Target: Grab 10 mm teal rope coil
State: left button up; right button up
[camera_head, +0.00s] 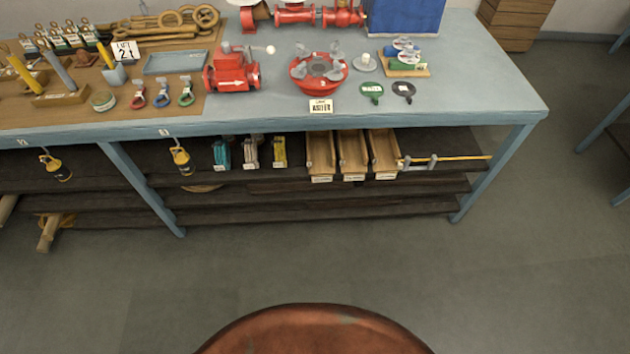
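A small teal item (221,153) stands on the upper shelf under the blue workbench. It looks like the teal rope coil, but it is too small to read any size on its label. A greyish-pink item (251,152) of similar shape stands just right of it, then a yellow one (280,151). Neither of my grippers is in view.
The workbench (470,90) top overhangs the shelf. Several wooden bins (353,153) stand right of the coils, and a yellow padlock-like item (181,160) hangs to the left. A red valve (232,72) stands on top.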

aim_at(222, 148)
jog(key=u, duration=1)
jog(key=k, duration=0.2)
jog(key=z, duration=0.35)
